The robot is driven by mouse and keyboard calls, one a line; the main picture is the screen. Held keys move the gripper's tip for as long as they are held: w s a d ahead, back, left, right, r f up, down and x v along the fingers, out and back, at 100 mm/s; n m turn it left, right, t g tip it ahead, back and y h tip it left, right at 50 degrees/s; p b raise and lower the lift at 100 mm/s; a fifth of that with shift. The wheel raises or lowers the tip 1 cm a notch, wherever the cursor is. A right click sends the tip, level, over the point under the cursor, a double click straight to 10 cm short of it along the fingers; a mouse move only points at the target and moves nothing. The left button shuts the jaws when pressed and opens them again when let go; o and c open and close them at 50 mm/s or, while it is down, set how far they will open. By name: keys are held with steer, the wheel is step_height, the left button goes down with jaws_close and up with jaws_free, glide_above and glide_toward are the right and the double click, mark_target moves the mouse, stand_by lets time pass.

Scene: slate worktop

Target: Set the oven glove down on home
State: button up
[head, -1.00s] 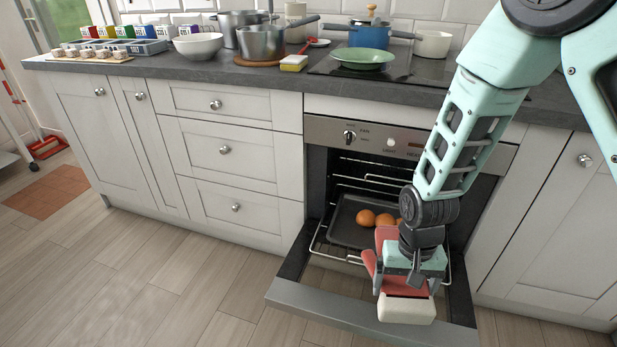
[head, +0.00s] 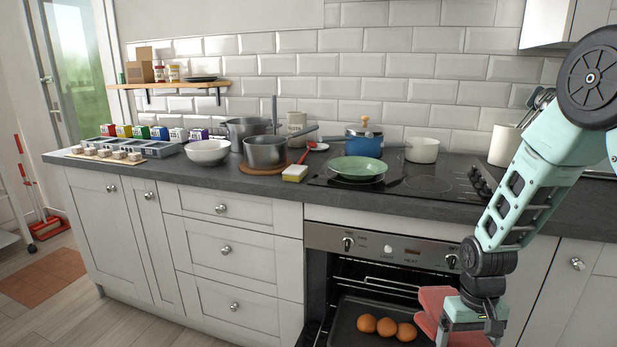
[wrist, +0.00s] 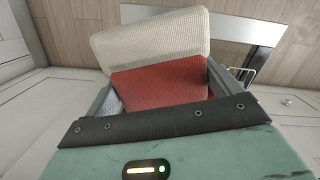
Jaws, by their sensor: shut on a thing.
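The oven glove (head: 432,300) is red with a cream cuff. My gripper (head: 462,326) is shut on it, in front of the open oven at the lower right of the head view; its lower part is cut off by the frame edge. In the wrist view the red glove (wrist: 160,88) sits between the two fingers of my gripper (wrist: 162,98), with the cream cuff (wrist: 150,36) beyond them. The glove hangs clear of the worktop (head: 190,178). No spot marked as home can be told in these frames.
On the worktop stand a green plate (head: 358,168) on the hob, a sponge (head: 295,172), a saucepan (head: 264,152), a blue pot (head: 363,144) and a white bowl (head: 207,152). Bare worktop runs along the front edge.

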steer(key=r+p, duration=0.2)
steer(key=p, duration=0.1)
steer(key=s+r+p, duration=0.1)
steer(key=r+p, duration=0.1)
steer(key=p, duration=0.1)
steer(key=shift+s, duration=0.1)
steer(key=shift+s+r+p, duration=0.1)
steer(key=shift+s+p, duration=0.05)
steer(key=shift+p, duration=0.75)
